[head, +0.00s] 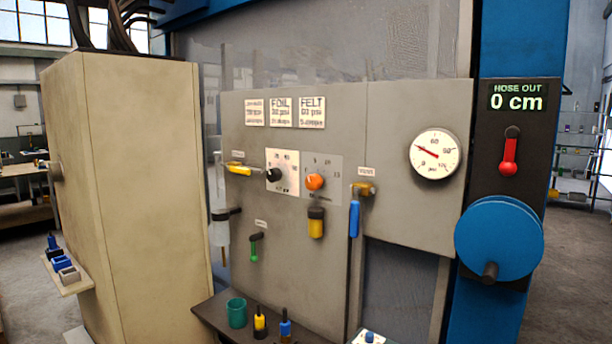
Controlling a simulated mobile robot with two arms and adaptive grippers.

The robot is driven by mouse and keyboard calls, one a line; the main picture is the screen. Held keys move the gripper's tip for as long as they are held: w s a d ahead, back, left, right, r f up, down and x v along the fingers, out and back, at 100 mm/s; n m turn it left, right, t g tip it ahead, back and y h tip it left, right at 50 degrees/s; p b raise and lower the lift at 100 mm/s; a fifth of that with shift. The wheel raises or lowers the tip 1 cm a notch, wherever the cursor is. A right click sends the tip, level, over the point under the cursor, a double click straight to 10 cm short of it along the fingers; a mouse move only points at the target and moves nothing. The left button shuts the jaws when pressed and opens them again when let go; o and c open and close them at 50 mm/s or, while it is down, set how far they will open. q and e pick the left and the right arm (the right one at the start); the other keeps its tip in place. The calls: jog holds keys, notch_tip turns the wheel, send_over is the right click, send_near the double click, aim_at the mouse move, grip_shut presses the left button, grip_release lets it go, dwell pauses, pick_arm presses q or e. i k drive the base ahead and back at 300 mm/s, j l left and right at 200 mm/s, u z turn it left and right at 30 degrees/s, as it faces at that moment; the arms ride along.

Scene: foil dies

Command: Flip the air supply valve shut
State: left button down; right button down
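A grey panel (400,215) carries several valve levers, and their small labels are too blurred to tell which one is the air supply valve. A yellow lever (240,169) lies roughly level at the panel's left edge. A blue-handled lever (354,218) hangs straight down from a brass valve body (364,189) right of the dials. A small green lever (254,250) points down at lower left. A round pressure gauge (434,154) has its red needle toward the upper left, off the bottom of its scale. Neither of my grippers is in view.
A black dial (274,175), an orange dial (315,182) and a yellow-black fitting (316,222) sit between the levers. A red lever (509,157) and blue reel (498,240) stand right, under a "HOSE OUT 0 cm" display (517,96). A beige cabinet (130,190) blocks the left.

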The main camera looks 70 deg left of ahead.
aim_at(246, 171)
jog(key=u, duration=2.65)
jog(key=i+j, duration=0.25)
jog(key=i, duration=0.15)
jog(key=i+j+u, duration=0.1)
jog(key=i, duration=0.25)
jog(key=j, duration=0.1)
